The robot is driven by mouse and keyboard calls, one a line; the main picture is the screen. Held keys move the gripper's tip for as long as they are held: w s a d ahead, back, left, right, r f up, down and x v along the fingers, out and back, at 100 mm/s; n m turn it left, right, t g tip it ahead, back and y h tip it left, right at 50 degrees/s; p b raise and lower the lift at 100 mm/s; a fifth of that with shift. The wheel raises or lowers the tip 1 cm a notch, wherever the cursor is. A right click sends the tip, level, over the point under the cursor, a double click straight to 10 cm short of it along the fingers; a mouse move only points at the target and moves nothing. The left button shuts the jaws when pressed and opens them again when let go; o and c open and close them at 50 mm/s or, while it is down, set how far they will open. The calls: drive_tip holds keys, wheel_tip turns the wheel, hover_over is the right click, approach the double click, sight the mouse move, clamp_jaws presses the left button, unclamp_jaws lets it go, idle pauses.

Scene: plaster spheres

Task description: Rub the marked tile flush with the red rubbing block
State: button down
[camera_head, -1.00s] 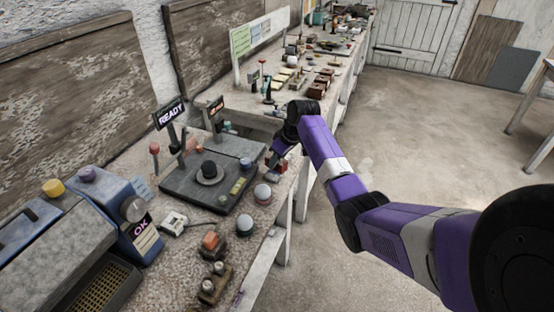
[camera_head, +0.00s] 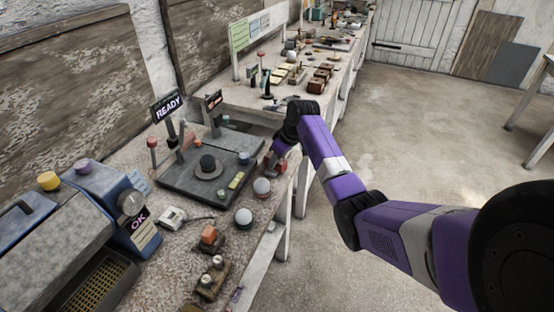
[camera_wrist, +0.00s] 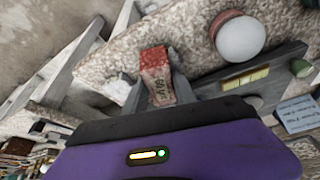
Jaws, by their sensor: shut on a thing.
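My gripper (camera_wrist: 156,88) is shut on the red rubbing block (camera_wrist: 155,62), which has a speckled red end and a paler part with dark writing. In the head view my gripper (camera_head: 272,160) is low at the right edge of the near bench, beside a dark grey plate (camera_head: 180,187); the block is small and partly hidden there. I cannot tell whether the block touches anything. I cannot make out a marked tile for certain in either view.
White spheres on coloured bases (camera_head: 262,187) (camera_head: 243,217) stand near the bench's front edge. A blue machine (camera_head: 125,205) is at left. Open floor lies right.

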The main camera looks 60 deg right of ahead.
drive_tip(key=shift+f, duration=0.25)
drive_tip(key=shift+w+d+b, duration=0.25)
drive_tip(key=shift+w+b, duration=0.5)
drive_tip(key=shift+w, duration=0.35)
drive_tip(key=shift+s+a+p, duration=0.15)
drive_tip(key=shift+s+p, duration=0.4)
drive_tip(key=shift+p, duration=0.15)
drive_tip(key=shift+s+a+f+p, duration=0.1)
drive_tip(key=shift+s+a+p, duration=0.1)
drive_tip(key=shift+s+p, duration=0.6)
drive_tip(key=shift+s+a+p, duration=0.15)
drive_tip(key=shift+s+p, duration=0.45)
drive_tip(key=shift+s, duration=0.3)
drive_tip(key=shift+w+d+b, duration=0.25)
drive_tip(key=shift+w+b, duration=0.5)
drive_tip(key=shift+w, duration=0.4)
drive_tip(key=shift+w+d+b, duration=0.25)
drive_tip(key=shift+w+b, duration=0.45)
drive_tip(key=shift+w, duration=0.4)
drive_tip(key=shift+s, duration=0.15)
